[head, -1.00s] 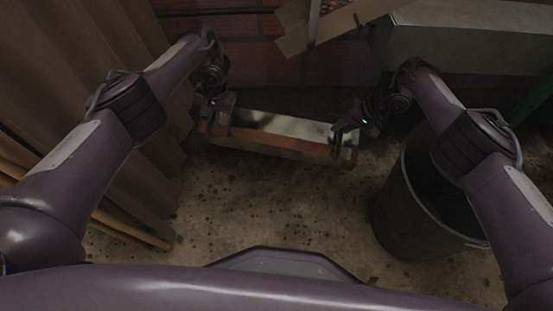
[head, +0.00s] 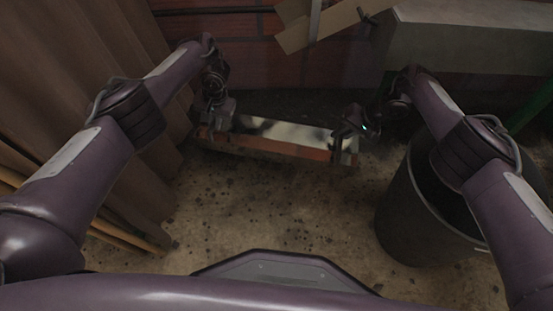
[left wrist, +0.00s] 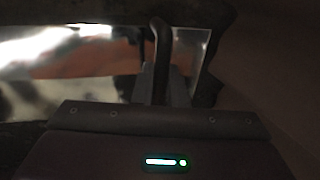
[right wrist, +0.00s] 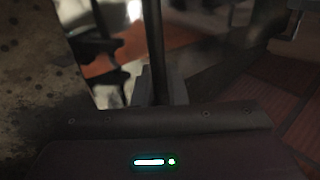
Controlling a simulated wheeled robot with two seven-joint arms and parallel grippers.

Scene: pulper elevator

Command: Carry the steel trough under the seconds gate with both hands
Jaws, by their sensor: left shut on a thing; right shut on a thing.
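The steel trough (head: 285,147) is a long, shiny, narrow box lying crosswise in the middle of the head view, with reddish reflections on its near side. My left gripper (head: 217,126) is shut on its left end. My right gripper (head: 350,128) is shut on its right end. The trough's bright metal also fills the left part of the left wrist view (left wrist: 60,62) and shows behind the finger in the right wrist view (right wrist: 135,40). Whether the trough touches the floor cannot be told. I cannot pick out the seconds gate with certainty.
A dark round bin (head: 405,215) stands on the right, close under my right arm. Brown corrugated sheets (head: 125,180) line the left. A brick wall (head: 245,50), tan angled plates (head: 335,25) and a grey box-like body (head: 470,45) are behind. Bare floor (head: 260,215) lies in front.

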